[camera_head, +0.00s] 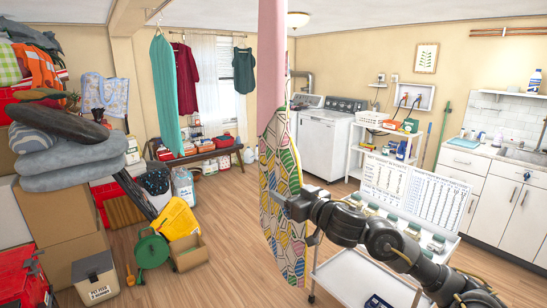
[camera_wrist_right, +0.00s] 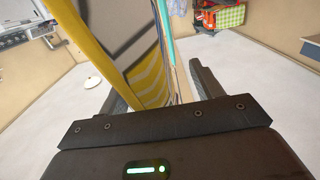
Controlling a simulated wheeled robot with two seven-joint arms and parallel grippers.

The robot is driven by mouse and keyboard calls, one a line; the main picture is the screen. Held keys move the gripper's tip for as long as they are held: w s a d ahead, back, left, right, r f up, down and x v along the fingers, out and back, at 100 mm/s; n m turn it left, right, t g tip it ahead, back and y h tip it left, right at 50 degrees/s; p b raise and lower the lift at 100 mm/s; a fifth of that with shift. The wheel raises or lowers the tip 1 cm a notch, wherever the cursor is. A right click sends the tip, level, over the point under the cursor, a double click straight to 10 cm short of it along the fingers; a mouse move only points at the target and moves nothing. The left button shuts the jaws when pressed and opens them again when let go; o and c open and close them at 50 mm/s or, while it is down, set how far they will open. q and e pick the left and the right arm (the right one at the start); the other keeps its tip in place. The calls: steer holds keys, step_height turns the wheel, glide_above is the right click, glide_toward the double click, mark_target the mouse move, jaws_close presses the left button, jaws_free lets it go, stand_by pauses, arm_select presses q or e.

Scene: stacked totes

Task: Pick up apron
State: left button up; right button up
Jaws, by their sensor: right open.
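A long cloth with a colourful geometric pattern (camera_head: 278,175) hangs close in front of me in the head view, with a plain pink length (camera_head: 271,55) above it. It may be the apron; I cannot tell for sure. My right gripper (camera_head: 291,207) is at its right edge, and the fingertips are partly hidden there. In the right wrist view, a yellow and grey cloth (camera_wrist_right: 135,55) hangs by the open fingers of my right gripper (camera_wrist_right: 158,80), partly between them. Whether they touch it is unclear. My left gripper is not in view.
A teal cloth (camera_head: 164,90), a maroon garment (camera_head: 186,78) and a dark green garment (camera_head: 244,70) hang at the back. A white cart (camera_head: 357,277) stands below my right arm. Boxes and a yellow bin (camera_head: 175,219) stand at left.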

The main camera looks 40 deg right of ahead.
steer(key=shift+w+d+r, duration=0.1)
steer(key=shift+w+r, duration=0.05)
steer(key=shift+w, duration=0.25)
steer(key=w, duration=0.1)
steer(key=w+p, duration=0.1)
steer(key=w, duration=0.1)
steer(key=shift+w+d, duration=0.25)
steer(key=shift+w, duration=0.1)
steer(key=shift+w+f, duration=0.2)
steer(key=shift+w, duration=0.15)
steer(key=shift+s, duration=0.1)
steer(key=c, duration=1.2)
